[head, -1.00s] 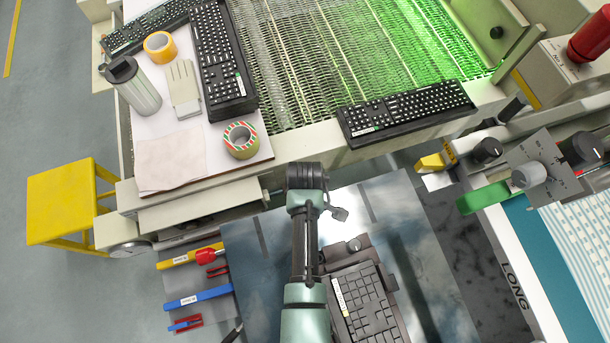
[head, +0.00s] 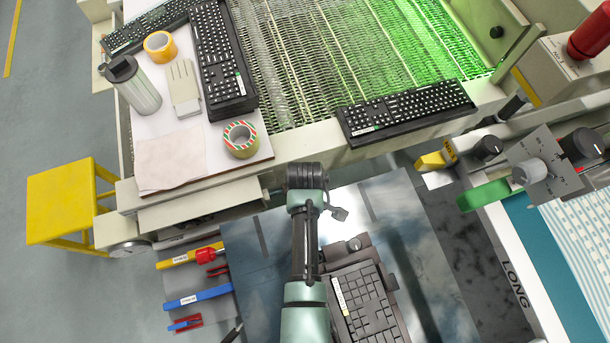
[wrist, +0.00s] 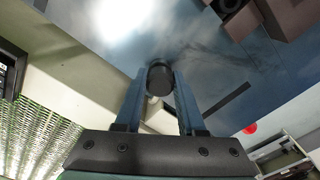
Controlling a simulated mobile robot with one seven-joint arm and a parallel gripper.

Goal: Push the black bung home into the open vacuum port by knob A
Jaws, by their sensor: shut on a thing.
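In the wrist view my gripper (wrist: 159,72) is shut on the black bung (wrist: 160,82), a short dark cylinder between the two blue-grey fingertips. The bung is over or near the shiny metal plate (wrist: 110,25); I cannot tell the gap. In the head view my arm hides the gripper and the bung. I cannot make out the open vacuum port for sure.
At the wrist view's top right is a dark block (wrist: 285,15) with a round black part beside it. In the head view a conveyor (head: 300,60) with a keyboard (head: 405,112) lies beyond my arm. Coloured tools (head: 195,298) lie left. Bare plate (head: 395,215) shows to the right.

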